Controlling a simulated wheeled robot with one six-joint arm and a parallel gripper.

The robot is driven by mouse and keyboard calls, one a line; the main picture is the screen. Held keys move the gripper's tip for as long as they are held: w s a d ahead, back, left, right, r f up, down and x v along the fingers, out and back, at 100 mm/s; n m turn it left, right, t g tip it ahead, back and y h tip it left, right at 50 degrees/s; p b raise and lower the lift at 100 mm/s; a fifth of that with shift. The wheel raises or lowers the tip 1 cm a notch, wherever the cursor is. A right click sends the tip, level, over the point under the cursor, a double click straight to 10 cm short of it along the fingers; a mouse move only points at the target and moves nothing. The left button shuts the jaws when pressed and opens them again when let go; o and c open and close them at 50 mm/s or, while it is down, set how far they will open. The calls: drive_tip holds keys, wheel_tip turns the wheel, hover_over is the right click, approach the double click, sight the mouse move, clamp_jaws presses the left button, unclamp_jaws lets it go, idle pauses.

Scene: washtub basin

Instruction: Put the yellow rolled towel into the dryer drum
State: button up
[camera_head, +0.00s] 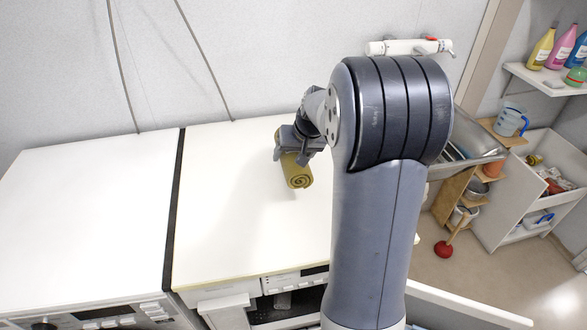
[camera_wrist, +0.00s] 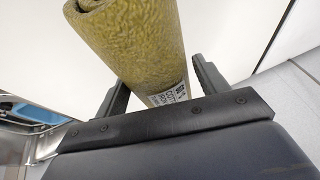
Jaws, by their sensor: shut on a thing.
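The yellow rolled towel (camera_head: 298,174) is over the white top of the right-hand machine, its spiral end facing the camera. My gripper (camera_head: 291,153) is shut on the towel near its middle. I cannot tell whether the towel touches the top or hangs just above it. In the wrist view the towel (camera_wrist: 132,42) stands between the two dark fingers of my gripper (camera_wrist: 160,92), with a printed white label near its lower end. The dryer drum is not clearly visible; only the upper front of the right-hand machine (camera_head: 296,281) shows, partly behind my arm.
A second white machine (camera_head: 80,215) stands to the left, past a dark gap. Its top is bare. At right are a metal basin (camera_head: 468,160), a shelf with bottles (camera_head: 548,78), an open cabinet and a red plunger (camera_head: 444,249) on the floor. A wall tap (camera_head: 408,47) is behind my arm.

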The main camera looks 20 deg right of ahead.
drive_tip(key=shift+r, duration=0.75)
drive_tip(key=shift+a+r, duration=0.15)
drive_tip(key=shift+a, duration=0.15)
drive_tip(key=a+f, duration=0.1)
drive_tip(key=a, duration=0.2)
drive_tip(key=a+f, duration=0.2)
drive_tip(key=a, duration=0.2)
drive_tip(key=a+f, duration=0.2)
drive_tip(key=a, duration=0.1)
drive_tip(key=shift+s+a+f, duration=0.1)
drive_tip(key=shift+s+a, duration=0.25)
drive_tip(key=shift+a, duration=0.05)
